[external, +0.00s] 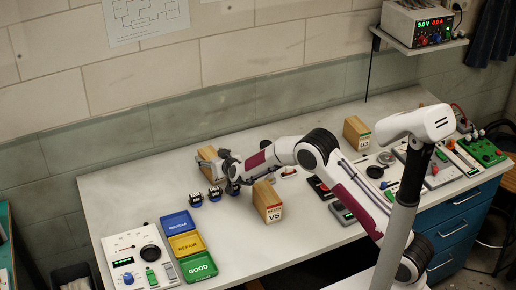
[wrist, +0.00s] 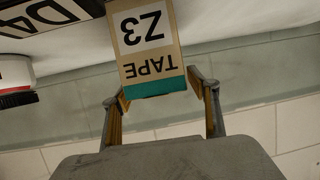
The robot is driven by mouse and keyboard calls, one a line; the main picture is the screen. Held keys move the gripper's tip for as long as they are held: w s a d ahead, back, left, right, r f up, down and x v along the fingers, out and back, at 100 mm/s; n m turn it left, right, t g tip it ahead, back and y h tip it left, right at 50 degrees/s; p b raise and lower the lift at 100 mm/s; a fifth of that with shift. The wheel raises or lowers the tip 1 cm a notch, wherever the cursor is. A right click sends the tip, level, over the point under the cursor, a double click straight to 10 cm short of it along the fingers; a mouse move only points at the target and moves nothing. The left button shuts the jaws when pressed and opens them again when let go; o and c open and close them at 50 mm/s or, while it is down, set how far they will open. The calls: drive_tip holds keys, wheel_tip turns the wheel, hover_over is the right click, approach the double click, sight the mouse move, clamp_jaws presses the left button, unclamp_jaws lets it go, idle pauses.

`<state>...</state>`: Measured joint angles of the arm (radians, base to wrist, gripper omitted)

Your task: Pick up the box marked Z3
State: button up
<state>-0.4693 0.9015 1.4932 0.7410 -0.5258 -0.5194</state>
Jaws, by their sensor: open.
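The box marked Z3 (wrist: 148,45) shows upside down in the wrist view, with a white Z3 label, the word TAPE and a teal band. My gripper (wrist: 160,92) is open, one finger on each side of the box's teal end; I cannot tell whether they touch it. In the external view, my gripper (external: 222,166) is low near the back of the bench, beside a wooden box (external: 207,153). This box's label is not readable there, and the arm's end partly hides it.
Wooden box V5 (external: 267,202) stands in front of my forearm, and box U3 (external: 357,133) stands farther right. Several small dark servos (external: 195,199) sit left of my gripper. A blue tray (external: 178,225) and two others lie front left. The wall (external: 180,129) is close behind.

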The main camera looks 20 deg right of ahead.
drive_tip(key=c, duration=1.3)
drive_tip(key=shift+c, duration=0.2)
drive_tip(key=shift+r, duration=0.15)
drive_tip(key=shift+r, duration=4.9)
